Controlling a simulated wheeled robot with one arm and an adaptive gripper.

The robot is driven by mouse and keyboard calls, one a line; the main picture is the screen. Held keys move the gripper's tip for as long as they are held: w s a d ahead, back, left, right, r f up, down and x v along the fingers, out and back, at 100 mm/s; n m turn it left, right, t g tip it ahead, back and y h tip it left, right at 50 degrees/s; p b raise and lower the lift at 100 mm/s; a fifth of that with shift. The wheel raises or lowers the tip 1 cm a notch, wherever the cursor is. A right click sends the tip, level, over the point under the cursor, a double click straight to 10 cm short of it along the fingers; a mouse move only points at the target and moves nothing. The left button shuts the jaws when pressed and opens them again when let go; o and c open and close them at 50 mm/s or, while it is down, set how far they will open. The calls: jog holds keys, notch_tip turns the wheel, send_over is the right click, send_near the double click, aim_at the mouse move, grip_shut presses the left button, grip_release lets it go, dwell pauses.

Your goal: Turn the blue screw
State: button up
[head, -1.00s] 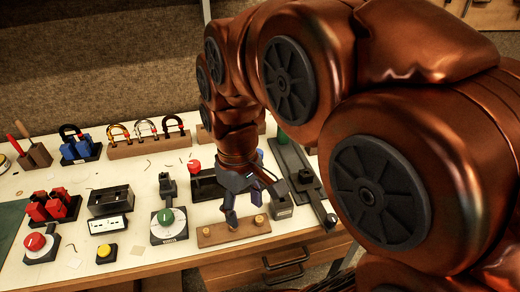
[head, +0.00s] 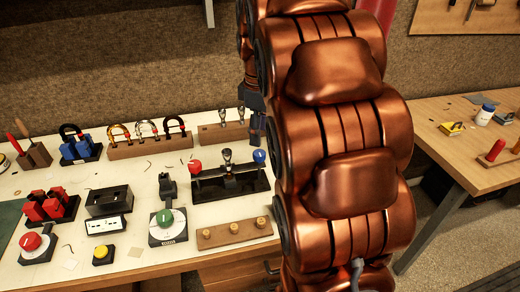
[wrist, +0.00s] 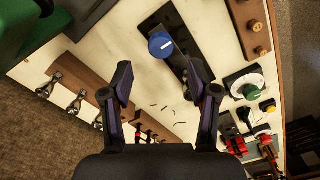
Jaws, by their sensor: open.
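The blue screw has a round blue head (head: 259,156) and stands at the right end of a black base (head: 225,185). In the wrist view the blue head (wrist: 161,45) shows from above with a pale slot line, on the same base. My gripper (wrist: 160,82) is open and empty, its two dark fingers spread apart. The blue head lies beyond the fingertips, roughly centred between them, and is not touched. In the head view my arm hides most of the gripper, and the right end of the base is close to my arm.
A red knob (head: 194,166) and metal fittings stand on the same base. A wooden block with yellow pegs (head: 234,233) lies in front. A green dial (head: 165,218) is at left. A wooden rack (head: 222,133) with metal pieces stands behind. The bench between rack and base is mostly clear.

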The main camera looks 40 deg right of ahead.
aim_at(260, 153)
jog(key=shift+f+p, duration=0.5)
jog(key=shift+f, duration=2.65)
grip_shut()
